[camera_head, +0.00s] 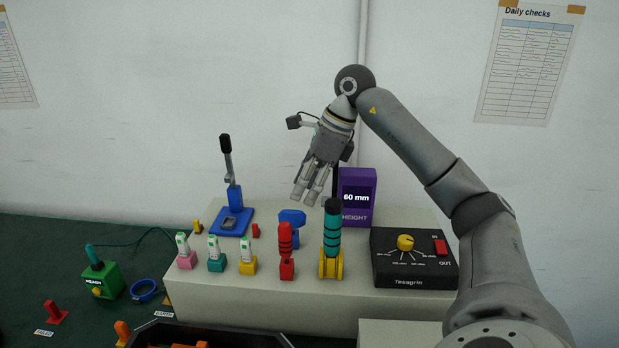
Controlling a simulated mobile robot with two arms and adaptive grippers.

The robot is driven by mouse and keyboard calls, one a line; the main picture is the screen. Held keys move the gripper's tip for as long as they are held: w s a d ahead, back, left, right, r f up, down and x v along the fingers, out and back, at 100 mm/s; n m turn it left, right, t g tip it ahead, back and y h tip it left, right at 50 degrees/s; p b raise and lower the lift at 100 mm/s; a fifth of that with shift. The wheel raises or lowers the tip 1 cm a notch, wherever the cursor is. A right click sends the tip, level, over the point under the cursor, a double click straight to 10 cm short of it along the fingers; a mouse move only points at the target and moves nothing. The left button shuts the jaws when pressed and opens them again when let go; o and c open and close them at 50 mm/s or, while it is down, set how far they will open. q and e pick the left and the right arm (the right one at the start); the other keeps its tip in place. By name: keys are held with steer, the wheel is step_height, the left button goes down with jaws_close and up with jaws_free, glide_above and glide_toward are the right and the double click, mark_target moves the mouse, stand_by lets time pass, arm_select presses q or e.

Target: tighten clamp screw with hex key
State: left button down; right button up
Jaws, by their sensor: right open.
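My right gripper (309,200) points down over the grey bench block, above the blue part and left of the purple height display; it is open with nothing seen between its fingers. A blue bracket-like part (292,218), perhaps the clamp, stands just below the fingertips. A red-handled tool (285,240) stands upright in a red holder. A teal and black handled tool (332,230) stands upright in a yellow holder (331,267). I cannot tell which tool is the hex key, and no clamp screw can be made out. My left gripper is not in view.
The grey block (240,300) also bears the purple display (357,195) reading 60 mm, a black dial box (414,258), a blue lever press (230,215) and several small bottles (215,253).

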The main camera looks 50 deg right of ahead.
mark_target(294, 212)
steer(key=x, duration=0.9)
steer(key=shift+w, duration=0.1)
jaws_close()
